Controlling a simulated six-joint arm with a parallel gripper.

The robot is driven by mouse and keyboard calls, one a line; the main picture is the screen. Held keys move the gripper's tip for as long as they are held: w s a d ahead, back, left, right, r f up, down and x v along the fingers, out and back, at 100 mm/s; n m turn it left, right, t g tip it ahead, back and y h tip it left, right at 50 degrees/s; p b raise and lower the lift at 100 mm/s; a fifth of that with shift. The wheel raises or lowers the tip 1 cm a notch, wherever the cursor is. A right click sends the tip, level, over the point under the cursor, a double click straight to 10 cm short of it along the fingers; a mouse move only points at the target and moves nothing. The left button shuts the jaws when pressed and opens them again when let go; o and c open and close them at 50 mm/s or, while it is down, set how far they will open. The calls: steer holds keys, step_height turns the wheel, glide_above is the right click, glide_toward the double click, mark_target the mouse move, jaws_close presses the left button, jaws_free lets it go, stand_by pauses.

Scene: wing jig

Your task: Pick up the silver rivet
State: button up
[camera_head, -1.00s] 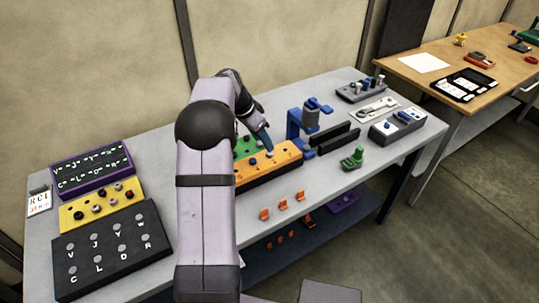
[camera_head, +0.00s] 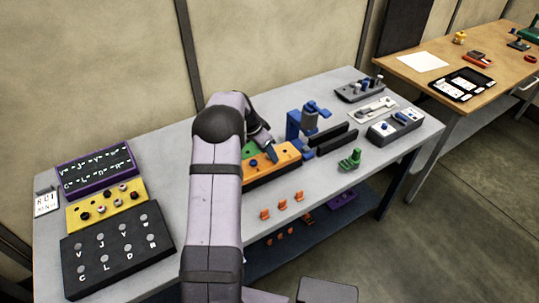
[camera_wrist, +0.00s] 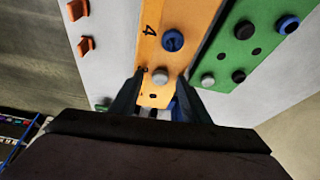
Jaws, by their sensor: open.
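A silver rivet (camera_wrist: 160,77) with a round grey head sits in the orange block (camera_wrist: 150,55) marked 4, in the wrist view. A blue rivet (camera_wrist: 172,40) sits farther along the same block, and an empty-looking dark hole (camera_wrist: 153,96) lies nearer. My gripper (camera_wrist: 162,86) is open, with one finger on each side of the silver rivet's line; I cannot tell its height above the block. In the head view my gripper (camera_head: 272,155) is over the orange block (camera_head: 262,178). Another silver rivet (camera_wrist: 207,80) sits in the green block.
The green block (camera_wrist: 232,55) stands beside the orange one and holds blue and dark rivets. Dark upright rails (camera_head: 335,140) and a blue stand (camera_head: 294,124) are to the right. Orange clips (camera_head: 283,205) lie at the table's front. Bare grey table surrounds them.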

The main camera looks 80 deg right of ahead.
steer(key=shift+c, duration=0.3)
jaws_close()
